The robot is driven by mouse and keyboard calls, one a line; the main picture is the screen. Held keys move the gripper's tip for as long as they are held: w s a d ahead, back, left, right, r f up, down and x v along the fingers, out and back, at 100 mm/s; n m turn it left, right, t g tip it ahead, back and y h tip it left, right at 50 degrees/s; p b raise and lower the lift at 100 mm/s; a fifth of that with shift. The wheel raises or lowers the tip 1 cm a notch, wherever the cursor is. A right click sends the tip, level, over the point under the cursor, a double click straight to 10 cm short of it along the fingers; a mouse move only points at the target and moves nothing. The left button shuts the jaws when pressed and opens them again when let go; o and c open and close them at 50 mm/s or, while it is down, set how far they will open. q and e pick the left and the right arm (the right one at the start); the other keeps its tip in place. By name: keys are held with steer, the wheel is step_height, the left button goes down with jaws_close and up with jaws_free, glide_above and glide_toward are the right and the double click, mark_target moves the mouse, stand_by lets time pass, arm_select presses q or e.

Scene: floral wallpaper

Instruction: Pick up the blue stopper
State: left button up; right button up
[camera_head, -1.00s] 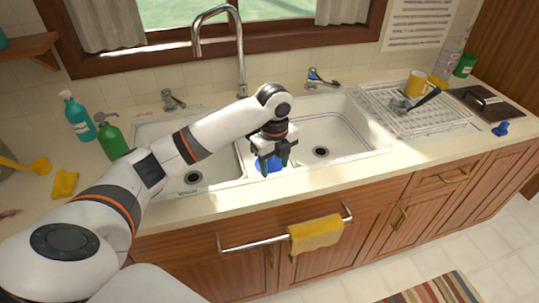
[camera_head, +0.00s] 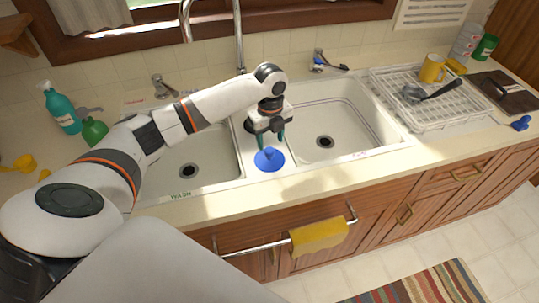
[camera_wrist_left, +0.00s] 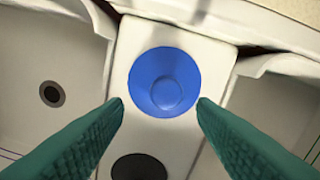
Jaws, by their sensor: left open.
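The blue stopper (camera_head: 269,160), a round disc with a raised middle, lies on the white divider between the two sink basins, near the counter's front. My left gripper (camera_head: 270,144) is open and points down just above and behind it in the head view. In the left wrist view the stopper (camera_wrist_left: 165,82) shows whole, beyond the green fingertips (camera_wrist_left: 160,103), which are spread to either side of its lower part. Nothing is between the fingers. My right gripper is not in view.
The left basin (camera_head: 215,150) and right basin (camera_head: 350,125) flank the divider. A tall faucet (camera_head: 239,45) rises behind my gripper. A dish rack (camera_head: 440,115) with a yellow mug (camera_head: 432,68) stands at right. Green bottles (camera_head: 62,110) stand at left.

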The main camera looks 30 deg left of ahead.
mark_target(269, 150)
arm_select(q)
steer(key=shift+f, duration=0.4)
steer(key=f, duration=0.1)
steer(key=s+f+p, duration=0.1)
steer(key=f, duration=0.1)
steer(key=shift+d+f, duration=0.1)
steer(key=shift+f, duration=0.15)
steer(key=shift+w+f+p, duration=0.1)
steer(key=shift+f+p, duration=0.2)
steer(key=shift+f, duration=0.2)
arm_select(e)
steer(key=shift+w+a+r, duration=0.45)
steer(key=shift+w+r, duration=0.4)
arm_select(q)
steer(key=c, duration=0.9)
steer(key=shift+c, duration=0.9)
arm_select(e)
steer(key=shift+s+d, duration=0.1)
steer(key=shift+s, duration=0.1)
